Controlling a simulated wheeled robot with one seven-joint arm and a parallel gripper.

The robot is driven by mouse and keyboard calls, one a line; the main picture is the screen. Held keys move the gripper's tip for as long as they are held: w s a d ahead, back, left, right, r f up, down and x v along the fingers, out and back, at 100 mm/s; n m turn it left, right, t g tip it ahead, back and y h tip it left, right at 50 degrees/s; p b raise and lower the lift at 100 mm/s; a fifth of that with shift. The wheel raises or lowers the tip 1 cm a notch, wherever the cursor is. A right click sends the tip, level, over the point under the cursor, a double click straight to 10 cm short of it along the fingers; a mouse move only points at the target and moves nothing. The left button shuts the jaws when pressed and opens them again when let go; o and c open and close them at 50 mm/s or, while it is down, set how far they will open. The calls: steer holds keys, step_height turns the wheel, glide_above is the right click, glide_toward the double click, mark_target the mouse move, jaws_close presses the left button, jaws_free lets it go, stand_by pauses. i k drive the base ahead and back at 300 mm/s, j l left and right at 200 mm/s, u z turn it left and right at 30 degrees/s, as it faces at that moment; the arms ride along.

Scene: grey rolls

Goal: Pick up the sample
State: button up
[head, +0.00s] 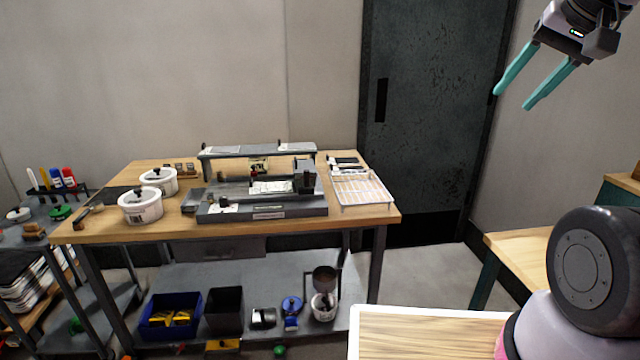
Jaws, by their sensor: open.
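My gripper (512,100) is at the upper right, high in the air, with its two teal fingers apart and nothing between them. It is well away from the wooden workbench (180,228). No object is clearly recognisable as the sample. On the bench stands a grey machine (310,208) with a raised bar behind and a small white labelled part (270,187) on it. Two white lidded pots (141,212) stand at the bench's left. A white wire rack (362,190) sits at its right end, with small dark and white items (343,162) behind it.
The bench's lower shelf holds a blue bin (148,328), a black bin (224,318) and several small items. A cart with marker pens (68,178) stands at the left. A wooden-topped surface (425,335) is in front, and another table (520,252) at the right. A dark door (435,100) is behind.

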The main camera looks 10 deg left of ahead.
mark_target(280, 187)
steer(key=j+z, duration=1.05)
steer(key=k+j, duration=0.1)
steer(key=j, duration=0.45)
steer(key=k+j, duration=0.1)
steer(key=j, duration=0.45)
steer(key=k+j, duration=0.1)
steer(key=j, duration=0.45)
steer(key=k+j, duration=0.15)
steer(key=j, duration=0.4)
steer(key=k+j, duration=0.1)
steer(key=j, duration=0.5)
steer(key=k+j, duration=0.1)
steer(key=j, duration=0.45)
